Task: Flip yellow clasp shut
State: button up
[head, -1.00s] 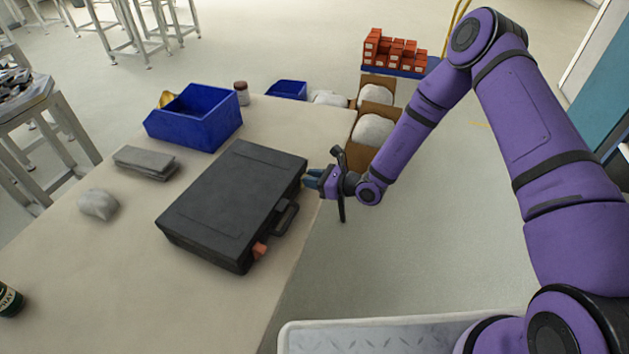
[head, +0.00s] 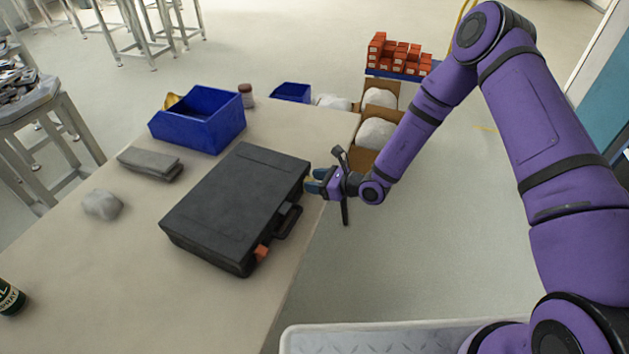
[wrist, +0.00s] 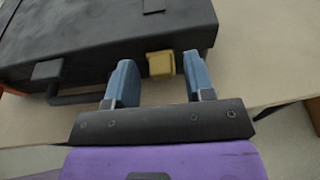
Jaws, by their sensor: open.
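A dark grey case (head: 236,205) lies flat with its lid down on the table, its handle side facing my arm. The yellow clasp (wrist: 161,64) shows in the wrist view on the case's front side, between my two blue fingertips. My gripper (head: 315,182) is open at the far end of that side, and in the wrist view (wrist: 160,82) its fingers stand either side of the clasp. I cannot tell whether they touch it. In the head view the yellow clasp is hidden by the gripper. An orange clasp (head: 261,253) sits at the case's near end, past the handle (head: 288,221).
The table (head: 130,265) also holds a blue bin (head: 200,120), a folded grey cloth (head: 150,163), a pale lump (head: 102,205), a small jar (head: 246,96) and a dark bottle (head: 10,298). Open boxes with white bags (head: 376,132) stand beyond the table.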

jog(key=v, duration=1)
jog(key=shift+d, duration=0.2)
jog(key=shift+s+r, duration=0.1)
jog(key=s+d+r+n+g+h, duration=0.1)
jog(key=s+r+n+g, duration=0.15)
jog(key=r+n, duration=0.4)
jog(key=s+d+r+n+g, duration=0.1)
jog(key=s+r+n+g, duration=0.15)
jog(key=r, duration=0.75)
jog(key=s+d+r+n+g+h, duration=0.1)
jog(key=s+r+n+g, duration=0.1)
jog(key=s+r+n, duration=0.45)
jog(key=s+d+r+n+t+h, duration=0.5)
jog(key=s+d+r+h, duration=0.6)
jog(key=s+d+r, duration=0.6)
notch_tip(320, 180, up, 3)
jog(key=s+n, duration=0.1)
jog(key=n, duration=0.1)
jog(key=shift+s+n+t, duration=0.25)
jog(key=shift+n+t, duration=0.1)
jog(key=shift+t, duration=0.05)
jog(key=shift+f, duration=0.1)
